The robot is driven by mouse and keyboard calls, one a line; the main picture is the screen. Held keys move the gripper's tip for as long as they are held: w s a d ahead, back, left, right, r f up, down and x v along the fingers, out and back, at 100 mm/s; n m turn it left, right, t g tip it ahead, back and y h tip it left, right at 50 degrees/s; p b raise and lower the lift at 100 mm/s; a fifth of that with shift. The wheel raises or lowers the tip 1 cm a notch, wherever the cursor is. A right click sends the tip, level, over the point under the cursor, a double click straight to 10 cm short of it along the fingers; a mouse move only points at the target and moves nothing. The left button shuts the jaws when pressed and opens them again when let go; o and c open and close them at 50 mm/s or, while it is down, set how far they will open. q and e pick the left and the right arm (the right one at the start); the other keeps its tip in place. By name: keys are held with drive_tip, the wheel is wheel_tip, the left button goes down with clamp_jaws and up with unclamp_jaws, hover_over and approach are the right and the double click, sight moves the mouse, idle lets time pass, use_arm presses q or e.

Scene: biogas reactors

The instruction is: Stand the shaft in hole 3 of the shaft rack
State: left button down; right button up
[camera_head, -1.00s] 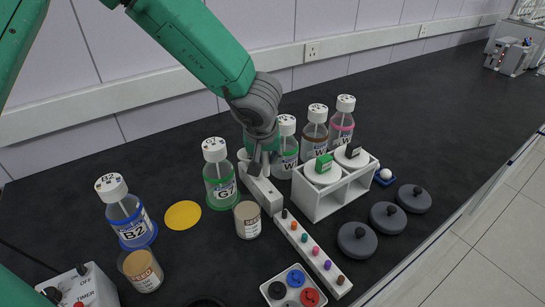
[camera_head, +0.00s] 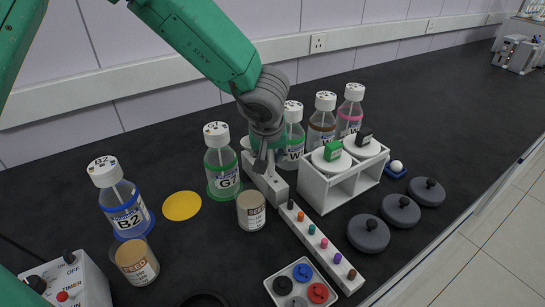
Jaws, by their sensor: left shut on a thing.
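The hand covers the far part of the block. My right gripper is not in view.
The green-ringed bottle (camera_head: 220,165) and a seed jar (camera_head: 251,209) stand close left of the block. A white stand (camera_head: 316,193) is close on the right. A strip of coloured pegs (camera_head: 333,262) runs toward the front. Free bench lies at the far right.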

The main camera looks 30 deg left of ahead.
use_arm(q)
drive_tip(key=shift+d+r, duration=0.25)
drive_tip(key=shift+d, duration=1.3)
drive_tip(key=shift+a, duration=0.5)
drive_tip(key=shift+a+f+p, duration=0.2)
drive_tip(key=shift+a+p, duration=0.2)
drive_tip(key=shift+a, duration=0.05)
drive_tip(key=shift+s+d+r, duration=0.1)
drive_tip(key=shift+d, duration=0.45)
drive_tip(key=shift+d+r, duration=0.1)
drive_tip(key=shift+d, duration=0.6)
drive_tip(key=shift+a, duration=0.9)
drive_tip(key=shift+d+p, duration=0.35)
drive_tip(key=shift+d, duration=0.35)
drive_tip(key=shift+a, duration=0.7)
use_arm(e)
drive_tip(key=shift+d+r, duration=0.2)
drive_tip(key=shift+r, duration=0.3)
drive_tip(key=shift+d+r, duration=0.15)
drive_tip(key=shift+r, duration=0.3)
use_arm(q)
drive_tip(key=shift+d+p, duration=0.4)
drive_tip(key=shift+p, duration=0.05)
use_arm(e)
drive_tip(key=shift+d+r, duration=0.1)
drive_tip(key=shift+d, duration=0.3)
